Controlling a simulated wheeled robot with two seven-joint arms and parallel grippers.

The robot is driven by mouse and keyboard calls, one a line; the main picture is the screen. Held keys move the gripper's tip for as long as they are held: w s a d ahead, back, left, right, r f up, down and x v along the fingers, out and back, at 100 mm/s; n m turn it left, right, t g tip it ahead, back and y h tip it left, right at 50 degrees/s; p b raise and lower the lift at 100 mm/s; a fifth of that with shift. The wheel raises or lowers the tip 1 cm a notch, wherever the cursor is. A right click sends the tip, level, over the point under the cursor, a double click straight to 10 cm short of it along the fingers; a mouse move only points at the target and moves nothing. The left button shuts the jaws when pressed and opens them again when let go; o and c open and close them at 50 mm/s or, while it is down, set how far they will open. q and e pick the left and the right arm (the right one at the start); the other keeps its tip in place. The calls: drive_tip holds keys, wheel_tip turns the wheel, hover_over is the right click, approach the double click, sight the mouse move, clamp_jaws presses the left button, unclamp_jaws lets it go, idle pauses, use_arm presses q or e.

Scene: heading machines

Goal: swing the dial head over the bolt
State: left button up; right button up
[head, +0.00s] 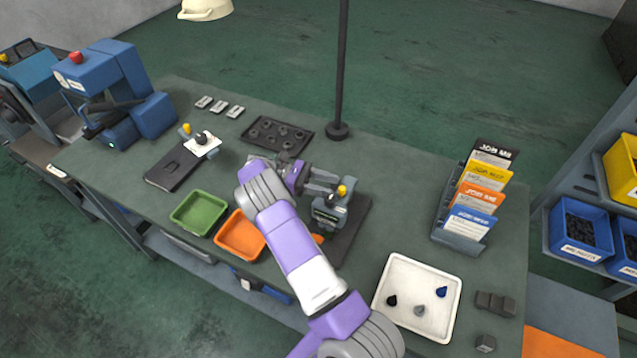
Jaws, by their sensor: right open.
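The dial head (328,213) looks like a small grey-green block with a yellow knob on top. It stands on a dark base plate (350,232) near the middle of the table. My right gripper (326,184) is open, with its fingers just left of and beside the dial head's upper part. I cannot tell if they touch it. I cannot make out the bolt; my right arm hides part of the area in front. My left gripper is not in view.
A green tray (198,212) and an orange tray (238,236) lie left of my arm. A dark tray with round pockets (277,134) and a black post (338,128) stand behind. A card rack (459,239) and a white tray (386,284) are right.

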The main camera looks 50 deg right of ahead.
drive_tip(key=shift+v, duration=1.5)
